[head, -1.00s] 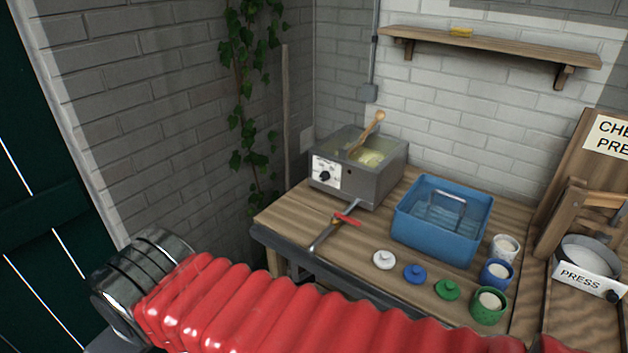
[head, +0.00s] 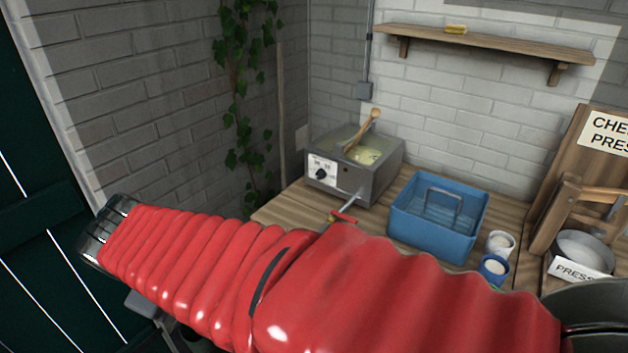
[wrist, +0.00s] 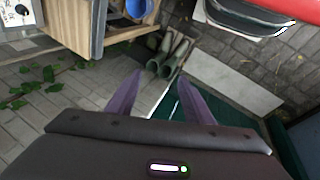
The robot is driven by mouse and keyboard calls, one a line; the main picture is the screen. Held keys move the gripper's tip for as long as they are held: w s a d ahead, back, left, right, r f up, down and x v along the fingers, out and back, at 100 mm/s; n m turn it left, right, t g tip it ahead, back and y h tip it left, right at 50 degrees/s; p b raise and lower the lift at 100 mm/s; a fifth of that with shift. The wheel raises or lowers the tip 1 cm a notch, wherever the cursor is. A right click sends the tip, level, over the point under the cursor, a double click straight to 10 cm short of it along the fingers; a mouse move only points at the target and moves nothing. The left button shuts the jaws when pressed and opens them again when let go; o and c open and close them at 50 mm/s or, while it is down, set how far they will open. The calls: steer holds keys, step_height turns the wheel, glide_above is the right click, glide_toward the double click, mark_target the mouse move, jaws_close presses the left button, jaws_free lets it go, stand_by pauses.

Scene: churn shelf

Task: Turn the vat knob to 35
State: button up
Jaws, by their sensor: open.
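The vat (head: 372,185) is a grey metal box at the back left of the bench, with pale yellow contents and a wooden paddle standing in it. Its black knob (head: 320,174) sits on a white dial panel on the vat's front. Its pointer setting is too small to read. What looks like the same knob shows at the top left corner of the wrist view (wrist: 21,10). My gripper (wrist: 160,76) is open and empty in the wrist view, pointing over the floor, well apart from the knob. The head view does not show my gripper's fingers.
A blue tub (head: 425,233) stands right of the vat, and a red-handled tool (head: 343,217) lies before it. Pots and a press (head: 583,255) stand further right. Boots (wrist: 167,55) stand on the floor. Ivy (head: 240,90) climbs the left wall.

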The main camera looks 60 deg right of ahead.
steer(key=w+d+f+n+g+h, duration=0.1)
steer(key=d+f+n+g+h, duration=0.2)
steer(key=d, duration=1.1)
steer(key=w+d+n+g+h, duration=0.25)
steer(key=d+g+h, duration=0.2)
steer(key=d, duration=1.05)
steer(key=n+t+h, duration=0.2)
steer(key=n+h, duration=0.4)
steer(key=n, duration=0.3)
glide_toward(318, 177)
steer(key=a, duration=0.5)
steer(key=shift+w+a+r, duration=0.2)
steer(key=shift+a+r, duration=0.1)
steer(key=shift+a, duration=0.1)
steer(key=shift+w+d+f, duration=0.2)
steer(key=shift+d+f, duration=0.15)
steer(key=shift+f, duration=0.05)
steer(key=shift+d, duration=0.15)
steer(key=d, duration=0.4)
steer(key=s+d, duration=0.1)
steer(key=d, duration=0.4)
steer(key=s+d, duration=0.1)
steer(key=d, duration=0.3)
steer(key=shift+s+d, duration=0.1)
steer(key=shift+d, duration=0.1)
steer(key=shift+c, duration=0.2)
